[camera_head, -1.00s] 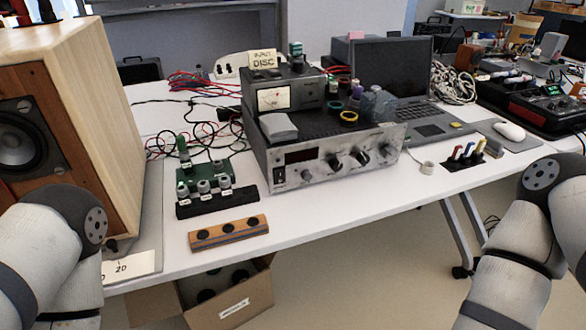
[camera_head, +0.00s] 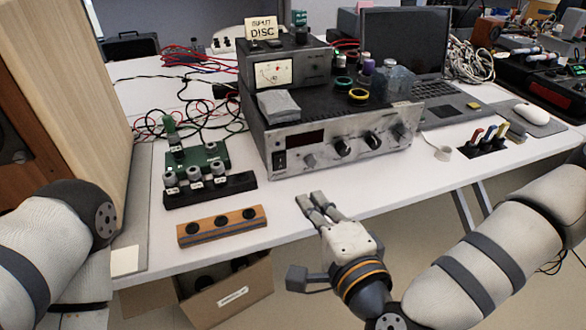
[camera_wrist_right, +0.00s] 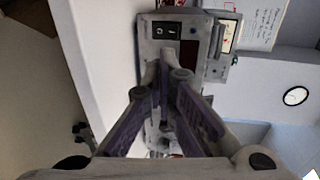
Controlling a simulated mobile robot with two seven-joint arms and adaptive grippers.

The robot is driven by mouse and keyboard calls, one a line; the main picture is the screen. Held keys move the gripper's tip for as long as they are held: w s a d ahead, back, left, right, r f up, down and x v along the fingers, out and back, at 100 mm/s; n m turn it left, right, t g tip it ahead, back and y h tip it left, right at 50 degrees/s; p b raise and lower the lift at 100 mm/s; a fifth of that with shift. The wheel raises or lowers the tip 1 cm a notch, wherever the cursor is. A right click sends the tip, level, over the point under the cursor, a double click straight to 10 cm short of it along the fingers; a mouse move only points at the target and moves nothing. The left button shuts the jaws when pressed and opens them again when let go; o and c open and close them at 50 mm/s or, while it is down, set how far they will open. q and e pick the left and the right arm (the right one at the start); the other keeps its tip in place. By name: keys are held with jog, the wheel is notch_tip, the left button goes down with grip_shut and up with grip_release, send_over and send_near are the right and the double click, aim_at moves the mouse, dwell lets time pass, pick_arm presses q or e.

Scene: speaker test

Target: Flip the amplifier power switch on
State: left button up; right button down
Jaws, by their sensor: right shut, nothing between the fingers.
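The amplifier (camera_head: 345,162), a grey box with a dark display and several knobs, stands on the white table. Its black rocker power switch (camera_head: 281,160) is at the left end of the front panel. In the right wrist view the switch (camera_wrist_right: 166,29) shows beyond the fingertips, on the turned amplifier panel (camera_wrist_right: 153,47). Which way the rocker is set is too small to tell. My right gripper (camera_head: 311,198) is shut and empty, in front of and below the amplifier's left part, apart from it. Its fingers (camera_wrist_right: 166,78) show in the wrist view. My left gripper is out of view.
A metered unit (camera_head: 314,68) and jars stand on the amplifier. A green board (camera_head: 205,158) and a wooden block with holes (camera_head: 222,226) lie left of it. A wooden speaker (camera_head: 75,120) stands far left, a laptop (camera_head: 405,45) behind right. The table front before the amplifier is clear.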

aim_at(286, 156)
jog(key=x, duration=0.6)
jog(key=r+x, duration=0.1)
jog(key=x, duration=0.2)
jog(key=shift+w+a, duration=0.15)
jog(key=shift+w, duration=0.4)
jog(key=shift+w+a+r+p, duration=0.15)
jog(key=shift+w+r+p, duration=0.15)
jog(key=shift+w+r, duration=0.35)
jog(key=shift+s+f, duration=0.2)
jog(key=shift+f, duration=0.15)
jog(key=shift+s, duration=0.1)
